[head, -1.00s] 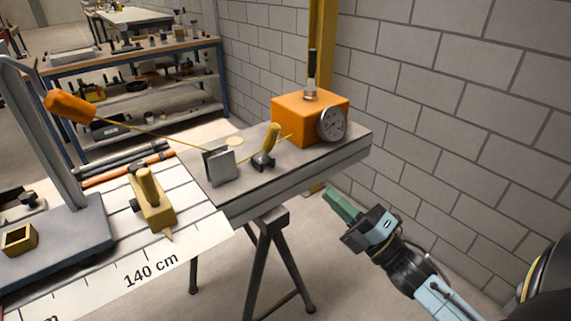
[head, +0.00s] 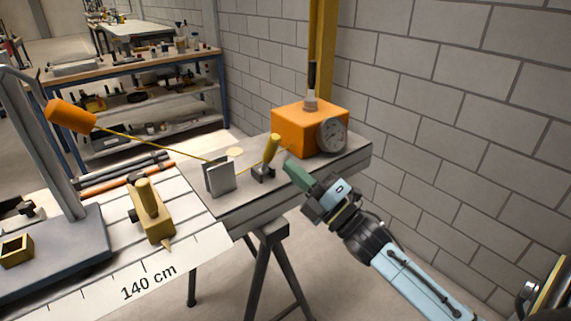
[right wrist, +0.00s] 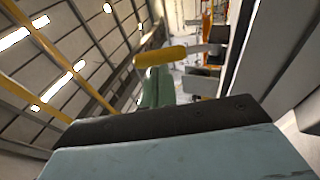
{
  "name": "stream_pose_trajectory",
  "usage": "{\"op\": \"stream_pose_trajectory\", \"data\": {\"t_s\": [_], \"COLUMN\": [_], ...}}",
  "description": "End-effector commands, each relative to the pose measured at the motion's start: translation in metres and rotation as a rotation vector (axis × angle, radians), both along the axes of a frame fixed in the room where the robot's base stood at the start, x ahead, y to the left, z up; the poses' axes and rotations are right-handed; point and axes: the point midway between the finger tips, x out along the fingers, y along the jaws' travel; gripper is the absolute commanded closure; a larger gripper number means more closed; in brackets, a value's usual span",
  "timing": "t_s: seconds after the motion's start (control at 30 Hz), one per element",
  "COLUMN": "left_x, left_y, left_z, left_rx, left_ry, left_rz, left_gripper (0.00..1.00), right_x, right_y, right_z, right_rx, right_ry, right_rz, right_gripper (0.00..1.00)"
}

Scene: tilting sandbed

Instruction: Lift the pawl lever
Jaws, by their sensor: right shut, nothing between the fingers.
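A short lever with a yellow handle (head: 271,148) stands tilted on a dark base on the grey bench top; I take it for the pawl lever. Its yellow handle (right wrist: 160,56) also shows in the right wrist view, just beyond the fingers. My right gripper (head: 297,175), with green fingers, is shut and empty. In the head view it is just right of and below the lever, by the bench's front edge, and appears apart from it. Its fingers show in the right wrist view (right wrist: 157,88). My left gripper is not in view.
An orange box (head: 300,125) with a round dial (head: 331,135) stands behind and right of the lever. A brick wall rises on the right.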

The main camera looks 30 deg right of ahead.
Motion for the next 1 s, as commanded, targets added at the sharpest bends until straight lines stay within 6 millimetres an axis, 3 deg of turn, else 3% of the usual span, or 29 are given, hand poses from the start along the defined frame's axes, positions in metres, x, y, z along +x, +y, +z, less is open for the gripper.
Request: {"op": "stream_pose_trajectory", "data": {"t_s": [0.3,0.83,1.0], "left_x": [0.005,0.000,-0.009], "left_y": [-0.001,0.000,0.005], "left_z": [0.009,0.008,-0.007], "left_rx": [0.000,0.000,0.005], "left_ry": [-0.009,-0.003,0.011], "left_rz": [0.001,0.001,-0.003], "left_gripper": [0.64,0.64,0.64], "right_x": [0.023,0.024,0.026], "right_y": [0.007,0.007,0.008], "right_z": [0.011,0.012,0.014], "right_rx": [0.000,0.000,-0.002], "right_ry": [0.001,0.005,0.020], "right_rz": [0.000,0.000,0.001], "right_gripper": [1.00,1.00,1.00]}}
